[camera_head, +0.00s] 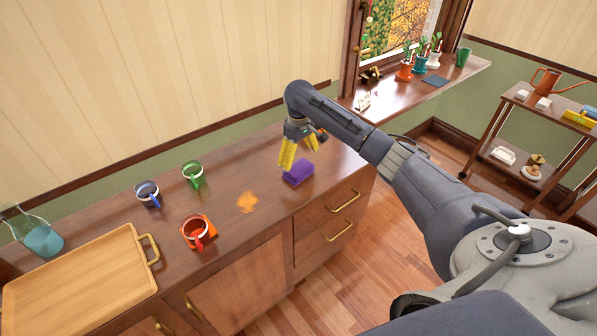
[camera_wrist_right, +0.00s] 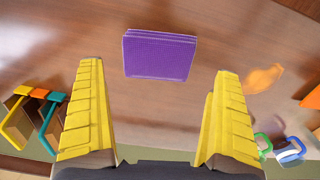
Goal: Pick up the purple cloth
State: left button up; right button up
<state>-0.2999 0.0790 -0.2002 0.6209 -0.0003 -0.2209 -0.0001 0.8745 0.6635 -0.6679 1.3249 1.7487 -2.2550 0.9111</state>
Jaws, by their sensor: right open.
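The purple cloth (camera_head: 298,173) lies folded on the wooden cabinet top, near its front edge. It also shows in the right wrist view (camera_wrist_right: 159,55), ahead of the fingertips and between their lines. My right gripper (camera_head: 290,158) is open, with its yellow fingers pointing down just behind and left of the cloth. In the right wrist view the two fingers (camera_wrist_right: 157,85) are wide apart with nothing between them. Whether a fingertip touches the cloth cannot be told. My left gripper does not show.
An orange spill (camera_head: 247,202) lies left of the cloth. A blue mug (camera_head: 148,194), a green mug (camera_head: 193,174) and a red mug (camera_head: 197,232) stand farther left, near a wooden tray (camera_head: 82,284) and a glass pitcher (camera_head: 40,238). Potted plants line the windowsill (camera_head: 398,97).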

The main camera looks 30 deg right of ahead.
aim_at(299, 167)
jog(key=shift+f, duration=2.65)
jog(key=c, duration=1)
jog(key=shift+o, duration=0.2)
jog(key=shift+r, duration=0.1)
notch_tip(299, 167, up, 20)
